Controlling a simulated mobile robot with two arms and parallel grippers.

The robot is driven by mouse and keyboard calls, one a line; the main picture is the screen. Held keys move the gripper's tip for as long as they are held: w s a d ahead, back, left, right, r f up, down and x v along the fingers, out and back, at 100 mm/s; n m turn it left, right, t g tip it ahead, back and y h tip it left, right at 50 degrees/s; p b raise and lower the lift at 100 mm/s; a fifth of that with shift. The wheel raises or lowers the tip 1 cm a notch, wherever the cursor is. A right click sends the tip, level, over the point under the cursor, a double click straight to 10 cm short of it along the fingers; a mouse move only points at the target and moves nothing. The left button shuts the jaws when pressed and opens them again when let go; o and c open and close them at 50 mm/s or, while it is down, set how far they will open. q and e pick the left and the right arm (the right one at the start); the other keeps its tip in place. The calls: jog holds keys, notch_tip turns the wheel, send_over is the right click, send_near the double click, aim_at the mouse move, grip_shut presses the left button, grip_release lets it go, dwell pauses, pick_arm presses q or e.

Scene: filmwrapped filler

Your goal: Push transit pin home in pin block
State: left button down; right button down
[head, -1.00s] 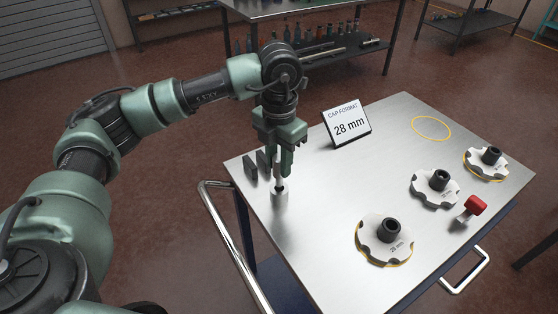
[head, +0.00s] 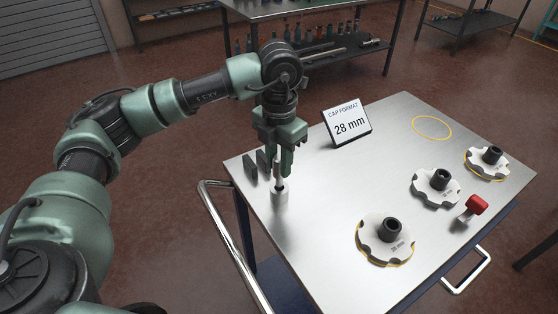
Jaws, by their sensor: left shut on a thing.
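My left gripper (head: 279,170) points down at the left part of the steel cart top. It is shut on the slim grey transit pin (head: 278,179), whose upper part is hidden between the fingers. The pin stands upright with its lower end at the top of the pale round pin block (head: 280,195). How deep the pin sits in the block cannot be told. My right gripper is not in view.
Dark upright plates (head: 250,166) stand just left of the gripper. A "CAP FORMAT 28 mm" sign (head: 347,123) stands behind. Notched white discs with black hubs (head: 385,241), (head: 436,187), (head: 487,162) and a red-headed part (head: 474,207) occupy the right. The cart's middle (head: 340,185) is clear.

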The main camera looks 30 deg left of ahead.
aim_at(279, 175)
pick_arm(q)
jog(key=shift+f+b, duration=1.85)
jog(key=shift+f, duration=0.55)
jog(key=c, duration=0.6)
grip_release()
jog(key=shift+o, duration=0.2)
jog(key=shift+r, duration=0.15)
jog(key=shift+r+p, duration=2.45)
jog(key=shift+r, duration=1.5)
